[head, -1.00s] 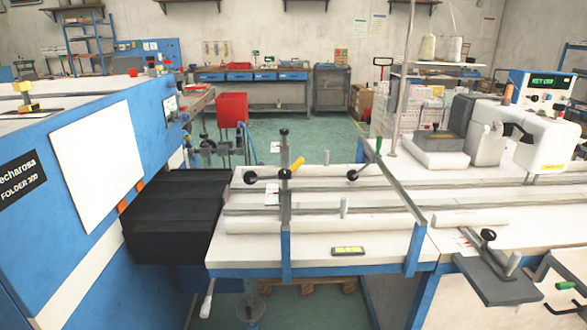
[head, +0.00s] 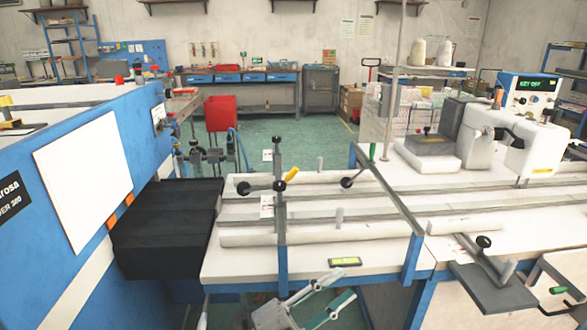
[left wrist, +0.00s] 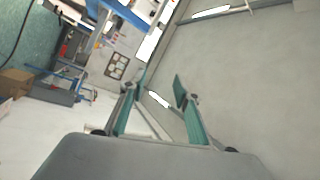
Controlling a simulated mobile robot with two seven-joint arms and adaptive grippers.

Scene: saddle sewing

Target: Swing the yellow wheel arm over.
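The yellow wheel arm (head: 291,174) is a short yellow handle near an upright grey post (head: 279,215) at the front edge of the white table. It slants up to the right from the post. A bar with black knobs (head: 243,188) crosses the post at about the same height. My left gripper (head: 346,284) is low at the front of the table, below and right of the yellow arm, apart from it. Its teal fingers are spread and empty; they also show apart in the left wrist view (left wrist: 160,92). My right gripper is in neither view.
A blue folder machine (head: 60,190) with a black bellows-like block (head: 165,230) stands left. A grey-topped blue frame (head: 390,195) crosses the table on the right. A white sewing machine (head: 500,135) stands further right. The space above the table's middle is fairly clear.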

